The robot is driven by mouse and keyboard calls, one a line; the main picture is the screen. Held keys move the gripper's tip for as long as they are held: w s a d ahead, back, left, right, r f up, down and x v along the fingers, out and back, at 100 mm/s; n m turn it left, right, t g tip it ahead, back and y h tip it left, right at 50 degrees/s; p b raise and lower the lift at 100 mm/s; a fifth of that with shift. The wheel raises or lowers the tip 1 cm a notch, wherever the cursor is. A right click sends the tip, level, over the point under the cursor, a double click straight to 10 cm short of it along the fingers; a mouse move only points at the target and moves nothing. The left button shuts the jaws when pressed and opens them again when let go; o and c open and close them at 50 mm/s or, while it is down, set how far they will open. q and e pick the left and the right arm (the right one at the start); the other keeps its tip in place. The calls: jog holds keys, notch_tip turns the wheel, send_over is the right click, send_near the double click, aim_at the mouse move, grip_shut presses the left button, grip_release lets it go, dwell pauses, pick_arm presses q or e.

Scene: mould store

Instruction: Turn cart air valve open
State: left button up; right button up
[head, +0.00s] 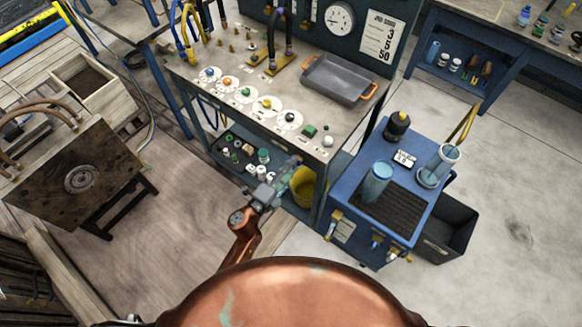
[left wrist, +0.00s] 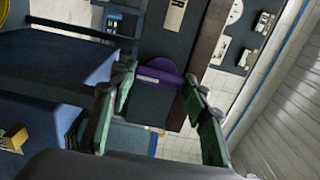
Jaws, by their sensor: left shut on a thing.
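The blue cart (head: 352,192) stands right of the workbench. Its front face carries small brass and blue fittings (head: 376,243) and a yellow-brass piece (head: 335,216) at the left corner. I cannot tell which one is the air valve or how its handle is set. My left gripper (head: 291,168) is left of the cart, in front of the bench's lower shelf, apart from the fittings. My right gripper is out of view.
A yellow bucket (head: 303,186) sits just behind my left gripper. The bench (head: 216,115) holds a grey tray (head: 338,78), valve knobs and a gauge. A dark bin (head: 447,228) stands right of the cart. The floor further right is clear.

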pick_arm(q)
jog(key=o, duration=1.2)
jog(key=shift+c, duration=0.2)
jog(key=v, duration=1.2)
